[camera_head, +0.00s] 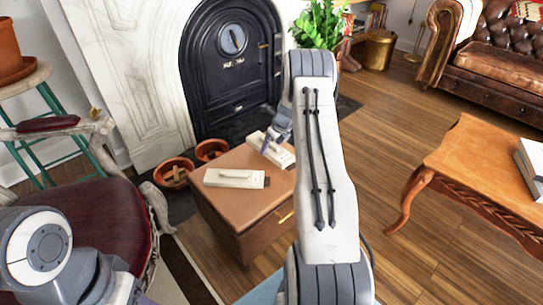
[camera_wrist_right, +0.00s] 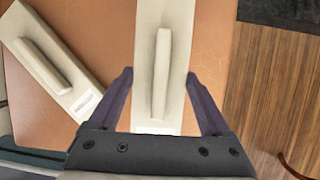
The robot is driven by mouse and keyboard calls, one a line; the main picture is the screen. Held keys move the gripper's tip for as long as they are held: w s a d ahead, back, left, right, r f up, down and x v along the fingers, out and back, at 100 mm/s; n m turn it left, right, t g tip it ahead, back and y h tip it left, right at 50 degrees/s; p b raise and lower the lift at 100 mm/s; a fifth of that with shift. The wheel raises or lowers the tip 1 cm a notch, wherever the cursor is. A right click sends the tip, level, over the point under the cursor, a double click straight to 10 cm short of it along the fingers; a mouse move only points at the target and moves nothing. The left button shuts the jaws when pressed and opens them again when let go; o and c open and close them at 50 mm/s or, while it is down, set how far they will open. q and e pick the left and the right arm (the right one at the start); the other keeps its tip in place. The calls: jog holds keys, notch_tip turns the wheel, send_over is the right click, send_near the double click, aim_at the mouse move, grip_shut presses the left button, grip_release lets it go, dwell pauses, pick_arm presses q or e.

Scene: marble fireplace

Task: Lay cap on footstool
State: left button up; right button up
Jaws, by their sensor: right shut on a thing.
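The brown leather-topped box, which I take as the footstool (camera_head: 232,210), stands before the fireplace. Two similar pale flat slabs with raised ridges are at its top; no other cap shows, and I cannot tell which is the cap. One slab (camera_head: 235,178) lies on the near part of the top, and it is tilted at left in the wrist view (camera_wrist_right: 48,62). My right gripper (camera_head: 272,143) is shut on the other slab (camera_wrist_right: 150,60), at the far right edge of the top. Whether this slab touches the top is unclear. My left gripper is out of view.
A dark red chair (camera_head: 85,215) stands at left, close to the footstool. Terracotta pots (camera_head: 172,172) sit on the hearth by the black fireplace door (camera_head: 232,85). A wooden table (camera_head: 475,165) is at right, with open wood floor (camera_head: 400,110) between.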

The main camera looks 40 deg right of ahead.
aim_at(273, 150)
notch_tip(273, 150, down, 4)
jog(key=shift+b, duration=1.05)
jog(key=shift+r, duration=0.1)
jog(key=o, duration=1.2)
